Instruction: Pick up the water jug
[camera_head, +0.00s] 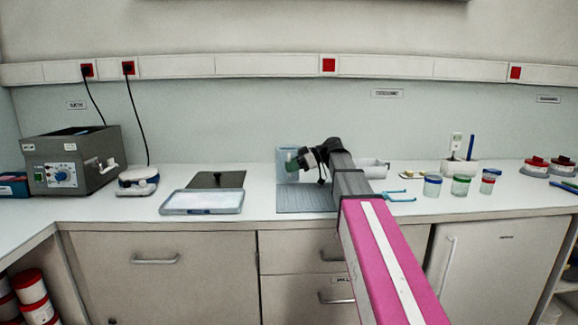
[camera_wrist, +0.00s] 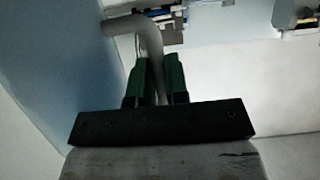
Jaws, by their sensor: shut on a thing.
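The water jug (camera_head: 284,153) is a pale blue, see-through vessel near the back middle of the counter in the head view. It looks upright, partly hidden by my gripper (camera_head: 293,163). In the wrist view the jug's bluish wall (camera_wrist: 70,70) fills the left side, and its curved grey handle (camera_wrist: 150,38) runs down between the green fingers of my gripper (camera_wrist: 155,75). My gripper is shut on the handle. I cannot tell whether the jug's base touches the counter.
A grey ribbed mat (camera_head: 303,201) lies in front of the jug. A shallow tray (camera_head: 203,209) and a dark plate (camera_head: 216,179) are to the left. Lidded cups (camera_head: 461,186) stand to the right. A grey bath unit (camera_head: 75,160) is at far left.

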